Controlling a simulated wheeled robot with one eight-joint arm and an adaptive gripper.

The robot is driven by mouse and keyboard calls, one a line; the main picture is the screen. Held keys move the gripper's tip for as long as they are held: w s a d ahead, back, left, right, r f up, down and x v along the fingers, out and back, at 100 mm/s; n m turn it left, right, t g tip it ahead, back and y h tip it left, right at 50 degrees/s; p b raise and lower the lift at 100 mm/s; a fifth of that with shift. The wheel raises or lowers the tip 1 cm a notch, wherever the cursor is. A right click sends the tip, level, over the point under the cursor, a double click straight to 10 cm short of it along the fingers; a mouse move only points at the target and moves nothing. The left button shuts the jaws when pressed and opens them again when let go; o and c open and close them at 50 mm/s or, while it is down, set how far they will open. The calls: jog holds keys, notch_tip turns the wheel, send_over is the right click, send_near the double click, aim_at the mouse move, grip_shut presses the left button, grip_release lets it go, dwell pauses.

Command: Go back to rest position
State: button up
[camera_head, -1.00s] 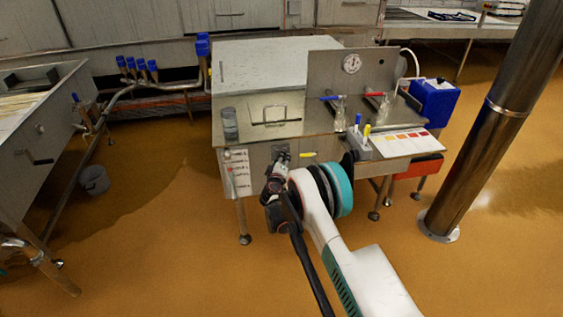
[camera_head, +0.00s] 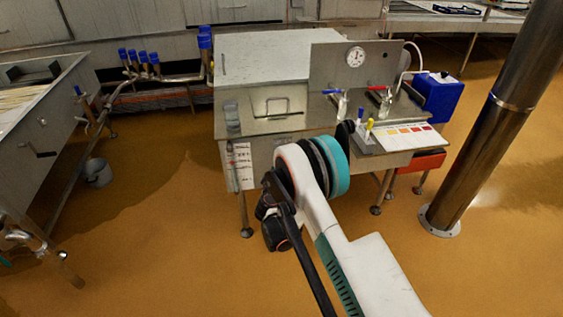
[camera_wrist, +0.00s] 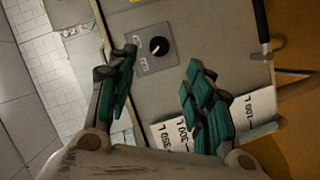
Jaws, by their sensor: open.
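My gripper (camera_wrist: 158,90) is open and empty in the wrist view, its two green-padded fingers spread apart. Between and beyond the fingertips is a black rotary knob (camera_wrist: 159,46) on a grey square plate on the front panel of the steel cabinet (camera_wrist: 205,25). The fingers do not touch the knob. In the head view my arm reaches from the lower right towards the front of the steel cabinet (camera_head: 262,60). The gripper's fingers are hidden behind my own arm there, and the knob is hidden too.
A labelled white sheet (camera_wrist: 245,112) is close to the right finger. A steel pillar (camera_head: 490,125) stands at the right and a steel vat (camera_head: 40,110) at the left. A blue box (camera_head: 437,97) sits beside the cabinet. The orange floor in front is clear.

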jog(key=shift+v, duration=0.75)
